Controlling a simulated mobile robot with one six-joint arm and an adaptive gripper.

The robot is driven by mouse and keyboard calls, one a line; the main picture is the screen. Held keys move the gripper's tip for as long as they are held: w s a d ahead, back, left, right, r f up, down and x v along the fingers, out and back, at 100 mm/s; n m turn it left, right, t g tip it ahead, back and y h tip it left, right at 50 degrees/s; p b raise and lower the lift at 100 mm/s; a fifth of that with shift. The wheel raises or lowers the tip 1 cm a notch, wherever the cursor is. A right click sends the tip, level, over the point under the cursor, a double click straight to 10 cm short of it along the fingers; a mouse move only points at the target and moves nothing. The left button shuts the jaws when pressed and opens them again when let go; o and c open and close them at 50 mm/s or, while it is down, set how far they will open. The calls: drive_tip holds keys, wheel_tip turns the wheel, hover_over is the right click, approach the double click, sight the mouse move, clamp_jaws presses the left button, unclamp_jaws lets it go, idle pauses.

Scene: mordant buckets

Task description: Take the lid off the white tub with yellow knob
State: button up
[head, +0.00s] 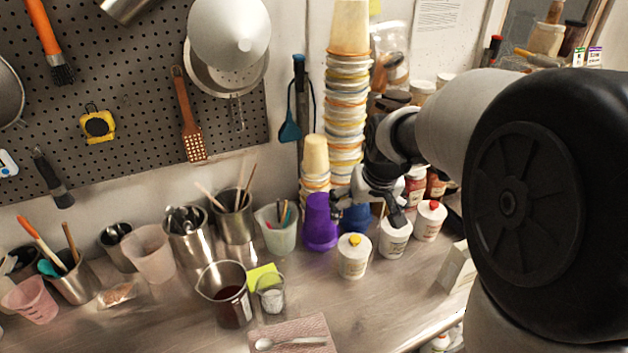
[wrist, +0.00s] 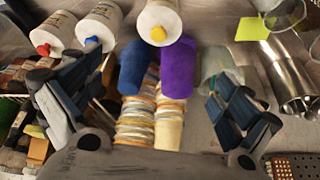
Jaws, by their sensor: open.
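The white tub with yellow knob (head: 353,262) stands upright on the bench, its lid (head: 354,243) seated on top with the yellow knob up. In the wrist view the tub (wrist: 168,12) is at the top centre, with its yellow knob (wrist: 158,34) towards the camera. My gripper (head: 367,213) is open and empty, behind and above the tub in the head view. In the wrist view the fingers of my gripper (wrist: 155,88) are spread wide, the tub lying beyond the gap between them. Nothing touches the knob.
A tub with a blue knob (wrist: 98,22) and a tub with a red knob (head: 429,225) stand to the right in the head view. A purple cup (head: 320,222), a blue cup (wrist: 133,67) and tall cup stacks (head: 346,110) are close to my gripper. Bench in front of the tub is clear.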

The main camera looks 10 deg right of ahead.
drive_tip(key=b, duration=0.3)
hover_over(356, 238)
drive_tip(key=s, duration=0.2)
drive_tip(key=f, duration=0.7)
drive_tip(key=a+f, duration=0.1)
drive_tip(key=f, duration=0.2)
drive_tip(key=shift+f, duration=0.2)
drive_tip(key=shift+d+b+x, duration=0.15)
drive_tip(key=shift+b+x, duration=0.55)
drive_tip(key=shift+x, duration=0.8)
drive_tip(key=shift+d+b+x, duration=0.15)
drive_tip(key=shift+b+x, duration=0.5)
drive_tip(key=shift+x, duration=0.9)
drive_tip(key=shift+r, duration=0.1)
drive_tip(key=c, duration=0.9)
